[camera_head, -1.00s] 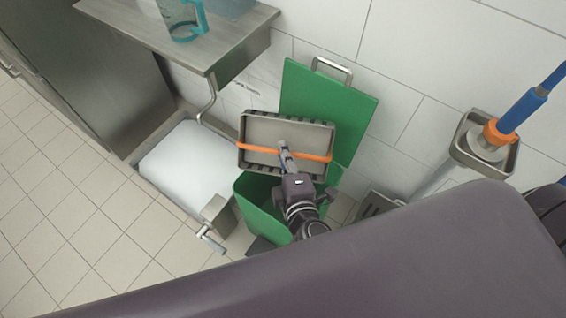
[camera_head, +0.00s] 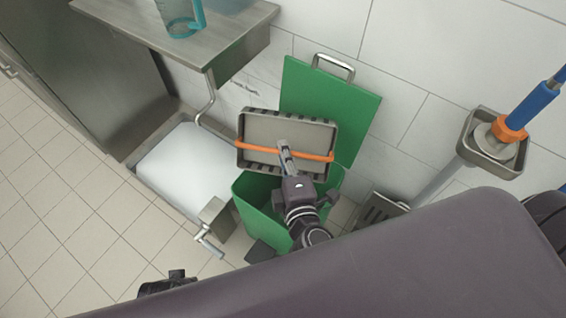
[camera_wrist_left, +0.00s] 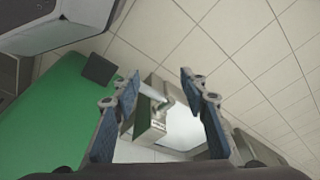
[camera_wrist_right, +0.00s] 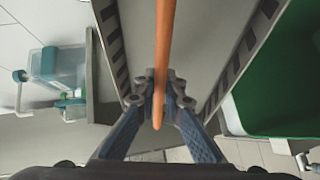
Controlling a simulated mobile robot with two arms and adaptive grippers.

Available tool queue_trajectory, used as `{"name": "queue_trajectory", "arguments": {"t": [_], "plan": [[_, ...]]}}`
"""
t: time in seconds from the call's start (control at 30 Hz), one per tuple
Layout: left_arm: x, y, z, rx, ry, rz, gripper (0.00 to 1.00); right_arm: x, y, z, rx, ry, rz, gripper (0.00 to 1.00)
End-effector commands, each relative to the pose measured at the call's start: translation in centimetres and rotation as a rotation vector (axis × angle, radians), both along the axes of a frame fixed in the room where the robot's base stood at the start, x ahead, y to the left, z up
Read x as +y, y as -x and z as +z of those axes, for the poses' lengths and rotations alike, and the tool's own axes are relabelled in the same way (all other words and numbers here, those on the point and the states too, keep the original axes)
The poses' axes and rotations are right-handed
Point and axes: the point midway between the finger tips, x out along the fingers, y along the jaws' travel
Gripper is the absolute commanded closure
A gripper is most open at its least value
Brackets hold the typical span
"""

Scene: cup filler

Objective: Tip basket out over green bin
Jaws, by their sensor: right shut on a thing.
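A grey basket (camera_head: 262,131) with slotted walls and an orange handle (camera_head: 310,155) is over the back part of the green bin (camera_head: 254,198). It is tilted, its inside facing the camera, and looks empty. The bin's green lid (camera_head: 330,108) stands open against the wall. My right gripper (camera_head: 284,148) is shut on the orange handle, which also shows between its fingers in the right wrist view (camera_wrist_right: 160,90). My left gripper (camera_wrist_left: 158,85) is open and empty in the left wrist view, low near the bin's green side (camera_wrist_left: 50,115).
A metal shelf (camera_head: 215,48) with a teal-handled jug (camera_head: 180,15) is at the upper left. A tub with a white surface (camera_head: 185,160) and a crank (camera_head: 207,240) stands left of the bin. A blue-handled brush in a wall holder (camera_head: 492,145) is at right.

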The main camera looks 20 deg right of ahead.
Motion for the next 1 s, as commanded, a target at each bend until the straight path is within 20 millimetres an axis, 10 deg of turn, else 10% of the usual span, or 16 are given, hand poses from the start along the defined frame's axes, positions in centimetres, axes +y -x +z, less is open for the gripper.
{"name": "queue_trajectory", "arguments": {"t": [1.0], "plan": [[0.0,-1.2,5.7,-0.034,0.003,0.006,0.60,0.0,-0.1,-0.1,-0.045,0.024,0.001,1.00]]}}
